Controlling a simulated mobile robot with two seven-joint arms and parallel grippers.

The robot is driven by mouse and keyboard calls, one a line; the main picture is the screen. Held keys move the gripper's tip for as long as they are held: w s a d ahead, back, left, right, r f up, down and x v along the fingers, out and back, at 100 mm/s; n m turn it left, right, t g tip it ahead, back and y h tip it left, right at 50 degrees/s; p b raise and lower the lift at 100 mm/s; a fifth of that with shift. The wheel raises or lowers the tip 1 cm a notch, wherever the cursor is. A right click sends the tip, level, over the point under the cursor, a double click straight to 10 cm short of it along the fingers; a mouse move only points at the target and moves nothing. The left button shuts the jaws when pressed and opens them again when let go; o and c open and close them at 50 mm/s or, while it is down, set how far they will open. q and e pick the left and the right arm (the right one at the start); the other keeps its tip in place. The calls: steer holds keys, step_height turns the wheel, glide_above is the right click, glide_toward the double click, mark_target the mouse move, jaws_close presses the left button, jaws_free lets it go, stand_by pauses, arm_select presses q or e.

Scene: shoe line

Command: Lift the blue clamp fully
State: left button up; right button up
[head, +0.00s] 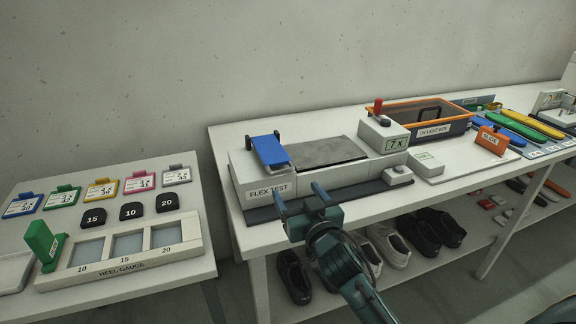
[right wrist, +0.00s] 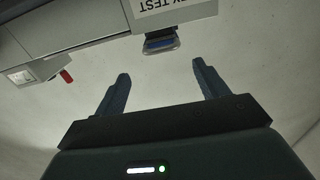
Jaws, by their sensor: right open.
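The blue clamp (head: 269,150) is a flat blue plate between dark hinges at the left end of the grey flex test machine (head: 315,183). It looks slightly tilted toward the front. In the right wrist view a small blue edge with a clear lip, probably the clamp (right wrist: 161,44), shows beside the machine's label. My right gripper (head: 300,193) is in front of the machine, below and right of the clamp. Its fingers (right wrist: 160,82) are spread with nothing between them, apart from the clamp. My left gripper is not in view.
A red-knobbed box with a display (head: 384,136) stands at the machine's right end. A UV light box (head: 442,129) is farther right. A heel gauge (head: 125,255) and tags lie on the left table. Shoes (head: 387,246) sit on the shelf below.

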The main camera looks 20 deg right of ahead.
mark_target(284, 172)
steer(key=w, duration=1.1)
steer(key=shift+w+a, duration=0.25)
steer(key=shift+w, duration=0.15)
steer(key=shift+c, duration=0.2)
steer(key=c, duration=1)
